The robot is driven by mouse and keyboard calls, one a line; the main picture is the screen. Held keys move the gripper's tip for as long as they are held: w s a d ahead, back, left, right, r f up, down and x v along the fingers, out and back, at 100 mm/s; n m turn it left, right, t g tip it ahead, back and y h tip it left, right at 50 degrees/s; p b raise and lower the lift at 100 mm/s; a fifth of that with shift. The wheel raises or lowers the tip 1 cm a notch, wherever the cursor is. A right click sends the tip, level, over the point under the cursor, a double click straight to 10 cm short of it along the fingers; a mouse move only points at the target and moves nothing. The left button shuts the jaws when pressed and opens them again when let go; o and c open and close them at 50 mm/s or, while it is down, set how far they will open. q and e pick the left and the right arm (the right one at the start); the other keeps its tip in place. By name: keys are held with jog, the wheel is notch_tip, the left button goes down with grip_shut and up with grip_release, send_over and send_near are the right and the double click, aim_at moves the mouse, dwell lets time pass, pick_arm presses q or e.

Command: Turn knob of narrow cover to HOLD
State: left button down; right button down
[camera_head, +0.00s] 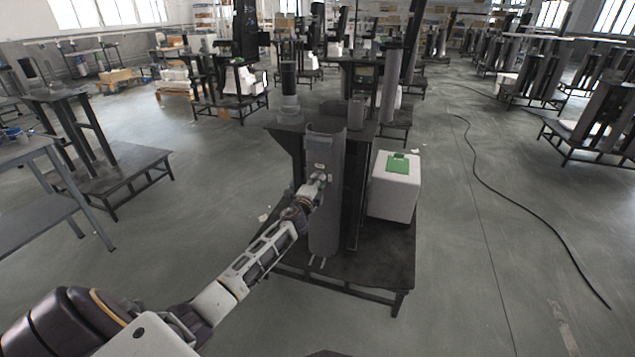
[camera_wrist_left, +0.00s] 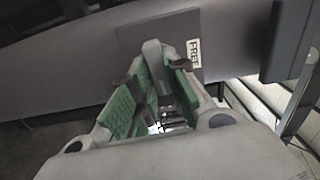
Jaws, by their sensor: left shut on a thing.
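The narrow cover (camera_head: 325,230) is a tall grey curved panel standing upright on the lift column stand ahead. Its knob (camera_wrist_left: 152,52) is a small grey handle on a dark square plate (camera_wrist_left: 130,38) in the left wrist view. A white label reading FREE (camera_wrist_left: 194,53) is beside the knob on that plate. My left gripper (camera_head: 322,181) reaches the upper part of the cover. In the left wrist view its green-padded fingers (camera_wrist_left: 156,78) are shut on the knob, one on each side. The fingers hide part of the knob. No HOLD label is legible. My right gripper is out of view.
A white box (camera_head: 395,198) with a green top piece (camera_head: 398,163) sits on the stand's dark base (camera_head: 375,270), right of the cover. A black cable (camera_head: 510,200) lies on the floor at right. A grey table (camera_head: 30,150) stands at left. Open floor lies between.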

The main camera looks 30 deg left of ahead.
pick_arm(q)
jog(key=shift+m, duration=0.4)
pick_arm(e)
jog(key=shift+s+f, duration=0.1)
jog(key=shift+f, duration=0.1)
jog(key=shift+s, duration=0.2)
pick_arm(q)
jog(key=c, duration=1.4)
grip_release()
jog(key=shift+s, duration=0.15)
jog(key=shift+v, duration=5.85)
jog(key=shift+d, duration=0.1)
jog(key=shift+f, duration=0.2)
